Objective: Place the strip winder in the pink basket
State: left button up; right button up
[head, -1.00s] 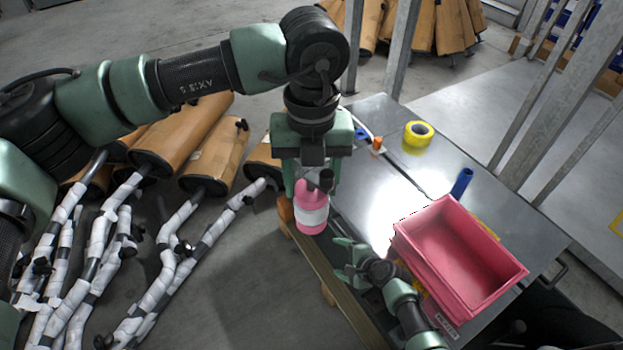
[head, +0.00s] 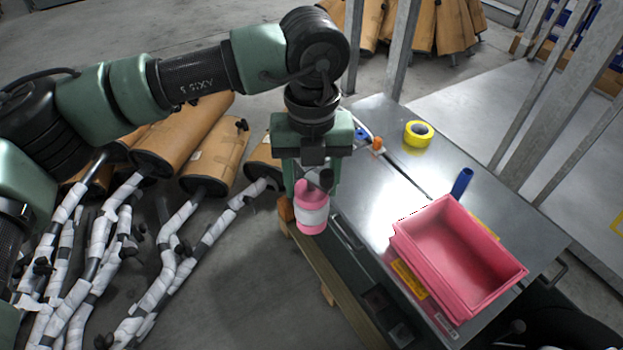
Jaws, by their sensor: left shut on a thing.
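The strip winder (head: 311,214), a pink piece with a white band, hangs below my left gripper (head: 313,184). The gripper points down and is shut on its upper part. They are off the left side of the metal table, above the floor and near a wooden beam. The pink basket (head: 405,250) stands on the table, to the right of and lower in the picture than the gripper. It is open at the top and its visible inside is empty. My right gripper is out of view.
On the metal table (head: 385,215) lie a yellow tape roll (head: 409,140), a blue cylinder (head: 462,182) and a small orange piece (head: 377,143). Mufflers with wrapped pipes (head: 185,225) lie at left. Metal posts (head: 400,50) rise behind the table.

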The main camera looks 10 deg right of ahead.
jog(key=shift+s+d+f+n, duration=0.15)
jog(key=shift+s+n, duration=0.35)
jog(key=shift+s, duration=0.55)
